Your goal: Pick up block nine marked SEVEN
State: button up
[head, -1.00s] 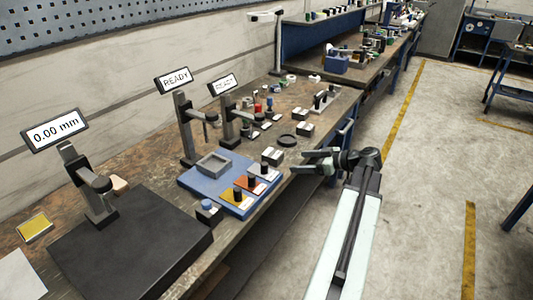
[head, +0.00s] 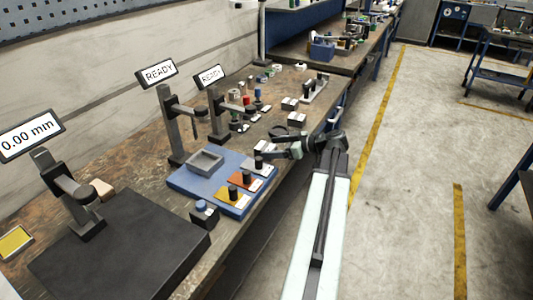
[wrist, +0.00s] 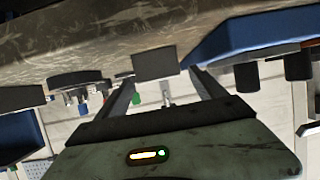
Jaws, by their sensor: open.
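No block's marking is readable, so I cannot tell which is block nine marked SEVEN. A small grey block with a pale top (head: 264,145) stands near the bench's front edge, just right of the blue tray. My gripper (head: 272,152) is open beside it at the bench edge and partly overlaps it in the head view. In the wrist view a grey block (wrist: 155,65) shows just beyond and between the two open fingertips (wrist: 163,85). Nothing is held. Similar pale-topped blocks stand farther back, one at the middle (head: 297,119) and one behind it (head: 289,103).
The blue tray (head: 185,183) carries a grey square dish and yellow, red and white plates with dark knobs. A dark round disc (head: 278,131) lies behind the near block. Two stands with READY screens (head: 157,73) rise behind. Open floor lies right of the bench.

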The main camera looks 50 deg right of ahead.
aim_at(268, 147)
jog(key=b+x, duration=0.1)
jog(key=x, duration=0.2)
jog(key=shift+w+f, duration=0.15)
jog(key=shift+w, duration=0.1)
grip_shut()
notch_tip(268, 147, up, 10)
jog(key=p, duration=1)
